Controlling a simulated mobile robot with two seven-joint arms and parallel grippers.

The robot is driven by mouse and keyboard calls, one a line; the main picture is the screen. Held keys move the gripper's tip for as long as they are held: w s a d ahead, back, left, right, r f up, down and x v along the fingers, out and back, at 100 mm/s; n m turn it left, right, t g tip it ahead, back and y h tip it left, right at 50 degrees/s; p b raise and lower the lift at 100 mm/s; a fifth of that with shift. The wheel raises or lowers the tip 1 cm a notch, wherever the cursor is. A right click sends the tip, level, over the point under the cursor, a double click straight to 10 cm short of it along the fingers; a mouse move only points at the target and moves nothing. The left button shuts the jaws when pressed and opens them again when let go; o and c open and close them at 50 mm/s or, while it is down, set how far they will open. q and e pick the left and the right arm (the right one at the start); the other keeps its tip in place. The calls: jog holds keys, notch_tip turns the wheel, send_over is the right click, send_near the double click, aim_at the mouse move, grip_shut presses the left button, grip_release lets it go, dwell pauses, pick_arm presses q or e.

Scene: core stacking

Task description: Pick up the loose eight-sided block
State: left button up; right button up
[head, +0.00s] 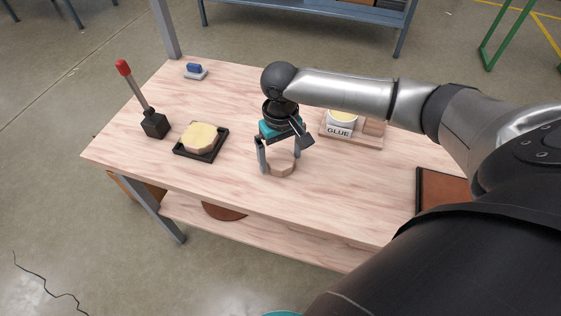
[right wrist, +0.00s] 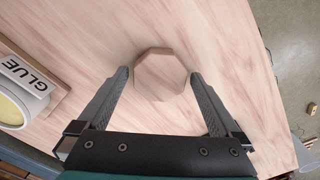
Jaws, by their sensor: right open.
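The loose eight-sided block (head: 282,168) is light wood and lies flat on the table near its front edge. In the right wrist view the block (right wrist: 160,74) sits ahead of and between the fingertips, with bare table visible on both sides of it. My right gripper (head: 279,163) points down over the block with its fingers apart; in the right wrist view the open gripper (right wrist: 159,74) holds nothing. I cannot tell exactly how far the fingertips are above the table. My left gripper is not in view.
A black tray (head: 179,153) with a pale yellow-topped block (head: 200,137) stands to the left. Behind it are a red-tipped lever (head: 140,90) and a small blue-grey item (head: 195,71). A glue container (head: 340,128) on a wooden board is at the right, a brown-topped tray (head: 440,190) beyond.

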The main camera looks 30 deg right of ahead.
jog(key=shift+f, duration=0.15)
jog(key=shift+c, duration=0.2)
jog(key=c, duration=1.2)
